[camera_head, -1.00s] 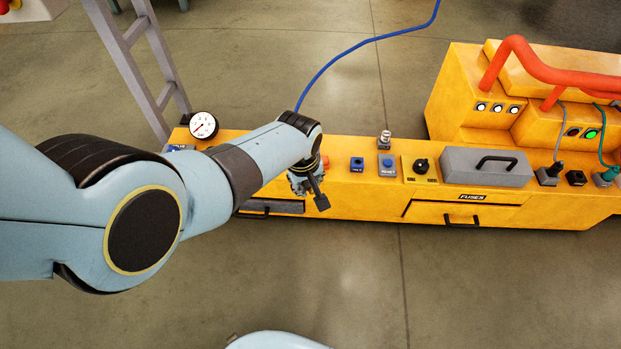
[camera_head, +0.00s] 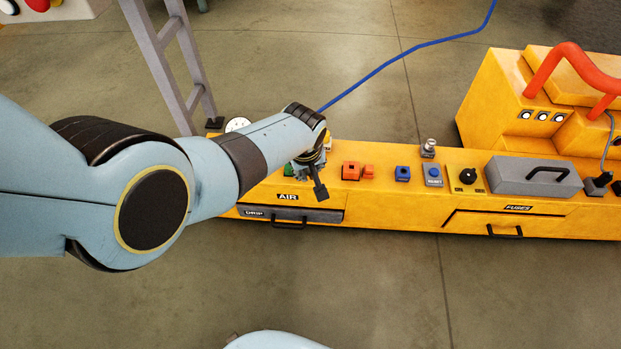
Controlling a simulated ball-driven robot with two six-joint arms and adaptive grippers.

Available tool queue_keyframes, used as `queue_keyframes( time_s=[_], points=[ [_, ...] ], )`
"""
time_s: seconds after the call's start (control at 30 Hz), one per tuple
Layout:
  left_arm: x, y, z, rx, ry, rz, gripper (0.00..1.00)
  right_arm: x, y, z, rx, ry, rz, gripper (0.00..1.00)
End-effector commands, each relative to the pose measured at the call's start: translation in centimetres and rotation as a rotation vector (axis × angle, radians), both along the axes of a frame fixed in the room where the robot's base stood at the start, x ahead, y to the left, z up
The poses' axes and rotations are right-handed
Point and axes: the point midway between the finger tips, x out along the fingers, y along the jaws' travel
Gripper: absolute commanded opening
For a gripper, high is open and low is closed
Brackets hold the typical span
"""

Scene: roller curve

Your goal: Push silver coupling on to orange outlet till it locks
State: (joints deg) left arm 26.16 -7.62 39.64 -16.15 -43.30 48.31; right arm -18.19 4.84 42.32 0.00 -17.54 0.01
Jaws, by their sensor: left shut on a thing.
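My left gripper (camera_head: 312,178) hangs over the front of the yellow bench, above the AIR label and just left of the orange outlet (camera_head: 351,171). The outlet is a small orange block on the bench top, with a second orange piece at its right side. A blue hose (camera_head: 408,53) runs from the upper right down behind my left wrist. The gripper is shut, apparently on the silver coupling at the hose end; the wrist and fingers hide the coupling. A gap shows between gripper and outlet. My right gripper is not in view.
On the yellow bench (camera_head: 390,215), right of the outlet, stand blue buttons (camera_head: 402,173), a silver-topped post (camera_head: 429,148), a black knob (camera_head: 468,180) and a grey fuse cover (camera_head: 530,178). A gauge (camera_head: 238,124) and grey ladder (camera_head: 172,60) are at left. The floor in front is clear.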

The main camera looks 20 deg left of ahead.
Motion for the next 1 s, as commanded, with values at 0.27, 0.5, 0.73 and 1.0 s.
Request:
queue_keyframes(
  time_s=[0.27,0.5,0.73,1.0],
  points=[
    [4.1,2.5,-0.5,0.149,-0.197,-0.128,0.0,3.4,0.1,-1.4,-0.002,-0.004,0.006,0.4],
    [6.9,3.6,1.0,0.291,-0.477,-0.303,0.0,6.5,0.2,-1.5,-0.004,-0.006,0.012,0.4],
    [8.0,3.6,2.7,0.363,-0.714,-0.442,0.0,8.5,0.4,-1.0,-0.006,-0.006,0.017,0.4],
    [8.2,3.2,4.1,0.376,-0.849,-0.517,0.0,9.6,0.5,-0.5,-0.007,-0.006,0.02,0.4]
  ],
)
